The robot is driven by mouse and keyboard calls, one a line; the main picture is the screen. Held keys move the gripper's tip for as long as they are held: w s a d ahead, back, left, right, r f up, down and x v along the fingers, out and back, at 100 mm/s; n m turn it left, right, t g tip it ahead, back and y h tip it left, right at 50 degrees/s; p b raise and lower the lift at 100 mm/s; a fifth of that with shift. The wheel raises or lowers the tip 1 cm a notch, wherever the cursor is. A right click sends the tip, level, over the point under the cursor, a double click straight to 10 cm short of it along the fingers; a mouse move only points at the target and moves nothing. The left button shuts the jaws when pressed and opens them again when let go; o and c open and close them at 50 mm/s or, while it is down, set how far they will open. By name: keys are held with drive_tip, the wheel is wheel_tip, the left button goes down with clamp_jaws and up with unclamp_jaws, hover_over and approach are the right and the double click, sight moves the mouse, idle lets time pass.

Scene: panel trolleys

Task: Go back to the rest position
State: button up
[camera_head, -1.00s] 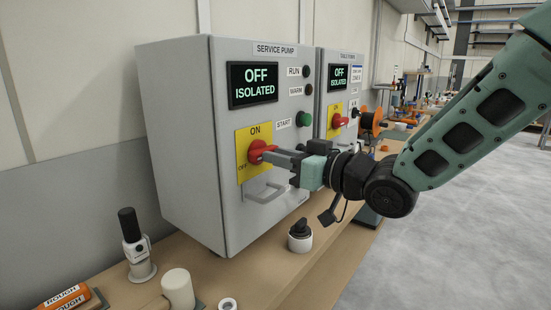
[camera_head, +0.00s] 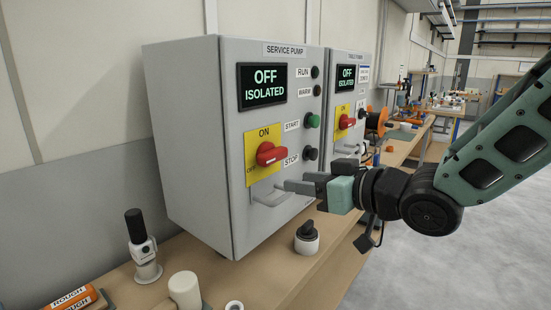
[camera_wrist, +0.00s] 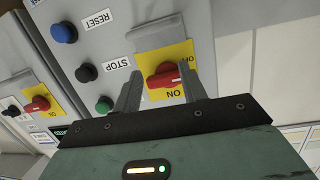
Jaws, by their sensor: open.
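My gripper (camera_head: 300,186) is open and empty in front of the service pump panel (camera_head: 228,180), below and to the right of its red rotary switch (camera_head: 270,154). The switch sits on a yellow plate and its handle lies roughly level. The panel's screen (camera_head: 262,82) reads OFF ISOLATED. In the wrist view the red switch (camera_wrist: 163,77) shows between and beyond the open fingers (camera_wrist: 158,95). The fingers look clear of the handle. A grey door handle (camera_head: 270,196) is just below the switch, close to the fingertips.
A second panel (camera_head: 347,95) to the right also reads OFF ISOLATED. On the wooden bench (camera_head: 215,276) stand a black-knobbed white part (camera_head: 307,238), a black-handled white device (camera_head: 143,250) and a white cylinder (camera_head: 185,290). Open floor (camera_head: 440,255) lies at right.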

drive_tip(key=s+d+f+g+h, duration=0.2)
drive_tip(key=s+f+g+h, duration=0.1)
drive_tip(key=s, duration=0.5)
drive_tip(key=s+d+f+m+g+h+p, duration=0.1)
drive_tip(key=s+d+f+g+h, duration=0.2)
drive_tip(key=s, duration=0.6)
drive_tip(key=s+d+f+g+h+p, duration=0.1)
drive_tip(key=s+d+f+g+h, duration=0.2)
drive_tip(key=s, duration=0.5)
drive_tip(key=shift+s+d+f+g+h, duration=0.2)
drive_tip(key=shift+s+f+g+h, duration=0.25)
drive_tip(key=shift+g+h, duration=0.4)
